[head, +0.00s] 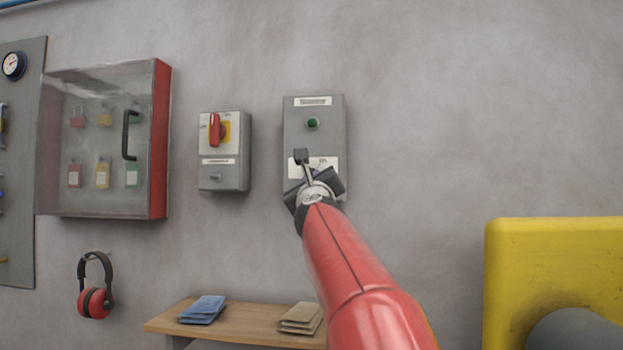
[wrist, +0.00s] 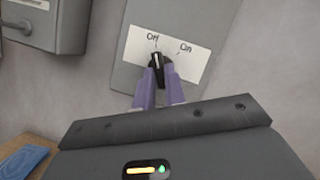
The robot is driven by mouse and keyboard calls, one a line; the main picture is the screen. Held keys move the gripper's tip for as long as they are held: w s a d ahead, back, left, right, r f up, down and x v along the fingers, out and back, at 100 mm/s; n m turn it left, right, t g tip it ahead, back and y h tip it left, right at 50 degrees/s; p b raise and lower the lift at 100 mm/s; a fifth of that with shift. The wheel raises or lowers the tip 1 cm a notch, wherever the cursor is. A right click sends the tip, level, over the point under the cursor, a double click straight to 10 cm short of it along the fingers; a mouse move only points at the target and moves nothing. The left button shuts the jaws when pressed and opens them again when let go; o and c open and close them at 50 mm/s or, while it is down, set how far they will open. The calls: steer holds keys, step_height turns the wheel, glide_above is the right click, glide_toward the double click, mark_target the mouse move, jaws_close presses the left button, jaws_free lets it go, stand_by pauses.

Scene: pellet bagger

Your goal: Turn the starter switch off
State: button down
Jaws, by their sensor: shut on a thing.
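The grey starter box (head: 313,107) is on the wall, with a nameplate at its top and a dark green lamp (head: 313,123) below. My arm covers much of its lower half in the head view. In the wrist view, the black starter switch (wrist: 157,61) sits at the lower edge of a white label marked Off on the left and On on the right. Its white pointer line aims up towards the Off mark. My gripper (wrist: 160,78) is shut on the switch, its purple fingers on both sides of the knob.
Left of the starter box is a grey isolator box (head: 223,170) with a red handle (head: 215,129). A lockout cabinet (head: 160,140) with padlocks is further left. Below are ear defenders (head: 95,300) and a wooden shelf (head: 250,322) with folded cloths. A yellow machine (head: 560,245) stands at right.

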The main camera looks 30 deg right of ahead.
stand_by(0.4)
steer(key=c, duration=1.5)
jaws_free()
steer(key=shift+o, duration=0.2)
steer(key=b+v, duration=0.2)
steer(key=v, duration=0.6)
steer(key=shift+b, duration=0.35)
steer(key=shift+d, duration=0.1)
